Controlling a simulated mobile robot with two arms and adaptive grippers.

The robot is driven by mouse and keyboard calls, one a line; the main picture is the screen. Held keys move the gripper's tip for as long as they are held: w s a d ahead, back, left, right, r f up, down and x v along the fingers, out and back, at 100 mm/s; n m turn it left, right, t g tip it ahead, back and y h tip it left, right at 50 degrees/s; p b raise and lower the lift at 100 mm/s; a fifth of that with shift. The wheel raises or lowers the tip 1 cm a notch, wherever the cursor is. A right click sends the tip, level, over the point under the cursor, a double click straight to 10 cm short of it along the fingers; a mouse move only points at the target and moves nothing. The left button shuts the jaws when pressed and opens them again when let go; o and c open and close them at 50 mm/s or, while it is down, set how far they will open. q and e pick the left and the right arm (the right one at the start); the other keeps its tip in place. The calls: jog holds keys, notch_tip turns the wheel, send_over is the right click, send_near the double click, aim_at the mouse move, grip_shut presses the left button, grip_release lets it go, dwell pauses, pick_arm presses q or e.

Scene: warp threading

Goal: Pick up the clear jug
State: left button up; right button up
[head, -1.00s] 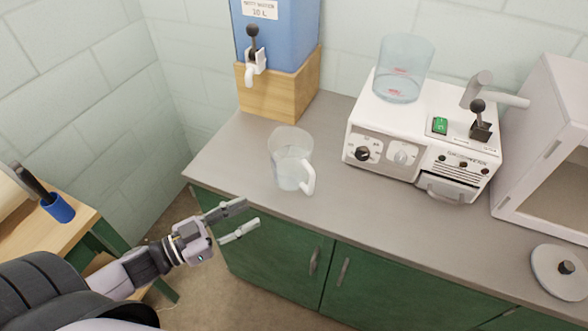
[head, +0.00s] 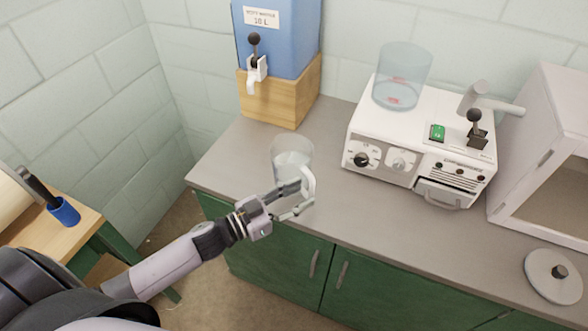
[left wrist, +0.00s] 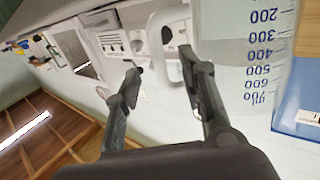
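The clear jug (head: 291,153) stands upright on the grey counter, with its white handle (head: 310,182) facing front right. In the left wrist view the jug (left wrist: 240,75) is large at the right, with volume marks, and its handle (left wrist: 158,40) appears between the fingertips. My left gripper (head: 304,198) is at the jug's handle, in front of its lower part. Its fingers (left wrist: 160,76) are apart in the left wrist view, and I see no grip on the handle. Whether a finger touches it I cannot tell. My right gripper is not in view.
A blue water container (head: 285,40) with a tap sits on a wooden block (head: 285,95) behind the jug. A white machine (head: 425,130) bearing a clear cylinder (head: 402,75) stands to the right. A round lid (head: 552,276) lies at far right. Counter (head: 375,215) is clear between.

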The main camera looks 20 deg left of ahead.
aim_at(310, 190)
pick_arm(q)
jog(key=p+x, duration=0.1)
jog(key=x, duration=0.3)
jog(key=shift+w+d, duration=0.15)
jog(key=shift+c, duration=0.2)
grip_shut()
dwell(0.7)
